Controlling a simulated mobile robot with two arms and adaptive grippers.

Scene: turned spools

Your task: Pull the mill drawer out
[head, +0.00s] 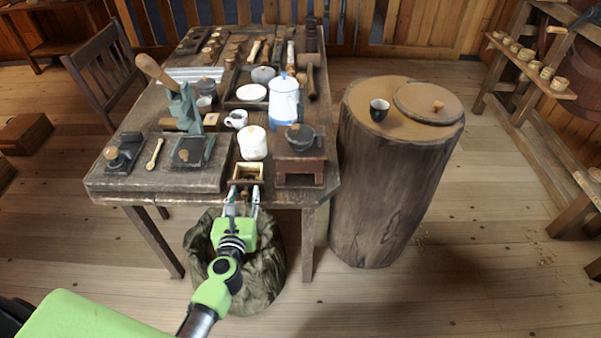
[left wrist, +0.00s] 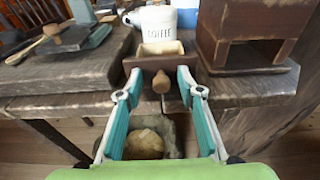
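The coffee mill (head: 301,170) is a dark red-brown box with a metal grinder top, standing at the table's front right corner. In the left wrist view the mill (left wrist: 222,54) shows at the upper right with an empty, open slot in its front. The mill drawer (head: 247,170) is a small box, pale inside, left of the mill and apart from it, at the table's front edge. Its round wooden knob (left wrist: 161,82) faces me. My left gripper (left wrist: 159,78) is open, one finger on each side of the knob, with gaps visible. My right gripper is not in view.
A cream canister (head: 253,144) marked COFFEE stands just behind the drawer. A green press (head: 185,112) on a board is to the left. A blue-white pot (head: 285,102) is behind the mill. A sack (head: 262,275) sits below the table edge; a stump (head: 375,200) stands right.

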